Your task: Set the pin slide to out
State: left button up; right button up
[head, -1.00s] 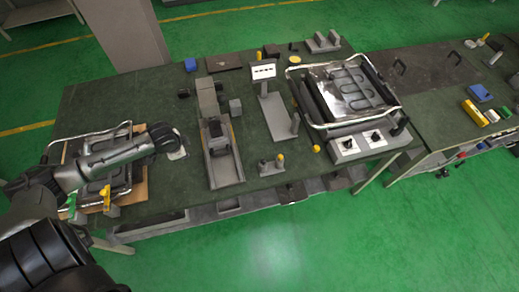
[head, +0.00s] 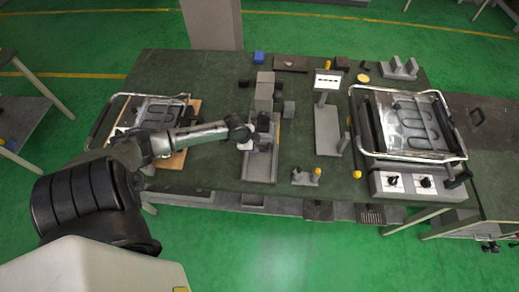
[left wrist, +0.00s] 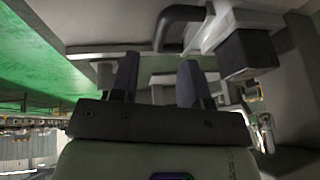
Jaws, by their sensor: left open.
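A grey fixture with a long open channel (head: 259,166) stands mid-table in the head view. Grey blocks (head: 264,90) form its far end, and a dark block (head: 263,122) sits across its middle. I cannot tell which part is the pin slide, or its position. My left gripper (head: 246,146) is at the left side of the fixture's middle, and its fingertips are hard to make out there. In the left wrist view my left gripper (left wrist: 157,80) is open, its dark fingers apart with grey fixture parts beyond. A dark block (left wrist: 248,53) and a curved dark handle (left wrist: 180,20) show nearby. Contact is unclear.
A grey stand with a white sign (head: 328,80) is right of the fixture. A wire-framed heater unit (head: 410,125) is at right, and another frame (head: 150,108) lies left.

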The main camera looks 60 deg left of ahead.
pick_arm(q)
jog(key=shift+b+x, duration=0.35)
jog(key=shift+x, duration=2.35)
grip_shut()
